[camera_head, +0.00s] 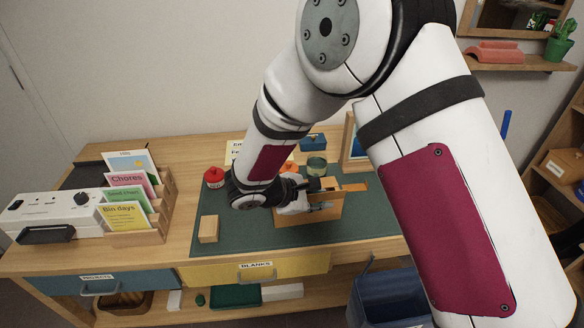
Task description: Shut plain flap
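A plain wooden panel (327,211) stands on the green mat (350,228) on the desk, and looks like the front of a small box or holder. I cannot tell which part of it is the flap or how far it is open. My arm reaches down from the upper right. My gripper (318,207) is at this panel, over its upper edge. The gripper's fingers are small and partly lost against the wood, so their opening and any contact do not show clearly.
A yellow drawer (255,268) and blue drawer (105,282) are below. A blue bin (390,298) stands in front.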

